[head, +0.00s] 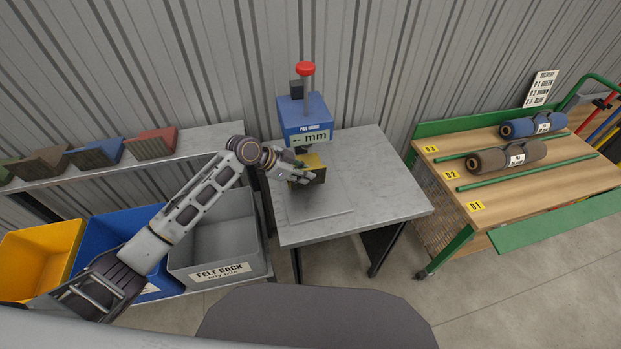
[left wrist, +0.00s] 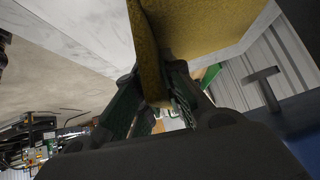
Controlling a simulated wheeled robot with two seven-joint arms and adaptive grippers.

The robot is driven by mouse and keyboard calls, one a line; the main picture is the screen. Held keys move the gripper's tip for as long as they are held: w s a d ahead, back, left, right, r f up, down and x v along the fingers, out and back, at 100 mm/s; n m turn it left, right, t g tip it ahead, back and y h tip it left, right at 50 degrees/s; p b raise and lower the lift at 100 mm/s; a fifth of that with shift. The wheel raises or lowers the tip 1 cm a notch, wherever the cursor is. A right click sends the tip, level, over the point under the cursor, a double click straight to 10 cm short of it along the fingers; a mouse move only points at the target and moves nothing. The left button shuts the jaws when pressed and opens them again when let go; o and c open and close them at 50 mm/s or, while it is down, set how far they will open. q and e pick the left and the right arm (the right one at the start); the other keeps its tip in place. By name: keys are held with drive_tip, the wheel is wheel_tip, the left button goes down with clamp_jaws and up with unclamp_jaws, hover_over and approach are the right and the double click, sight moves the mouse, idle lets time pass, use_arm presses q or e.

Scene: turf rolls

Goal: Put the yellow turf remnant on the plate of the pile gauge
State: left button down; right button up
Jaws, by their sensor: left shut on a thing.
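The yellow turf remnant (head: 314,163) is held in my left gripper (head: 306,176), just in front of the pile gauge. In the left wrist view the yellow remnant (left wrist: 200,30) fills the top middle, pinched between the two dark green finger pads of my left gripper (left wrist: 155,95). The blue pile gauge (head: 305,118) stands at the back of the grey table, with a red knob on top and a display reading "-- mm". Its plate is mostly hidden behind the remnant and gripper, so I cannot tell whether the remnant touches it. My right gripper is not in view.
The grey table (head: 385,190) has free room on its right. A shelf (head: 200,144) at left holds several turf samples above yellow, blue and grey bins (head: 235,235). A wooden cart (head: 540,185) at right carries a blue roll (head: 533,125) and a brown roll (head: 507,156).

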sight(320, 183)
use_arm(q)
drive_tip(key=shift+w+d, duration=0.25)
drive_tip(key=shift+d, duration=0.3)
drive_tip(key=shift+w+d, duration=0.25)
drive_tip(key=shift+d, duration=0.25)
drive_tip(key=shift+f, duration=0.15)
drive_tip(key=shift+f+p, duration=0.4)
drive_tip(key=shift+f, duration=1.25)
drive_tip(key=c, duration=1.5)
unclamp_jaws()
drive_tip(key=shift+a, duration=0.1)
drive_tip(key=shift+b+v, duration=0.45)
drive_tip(key=shift+v, duration=5.55)
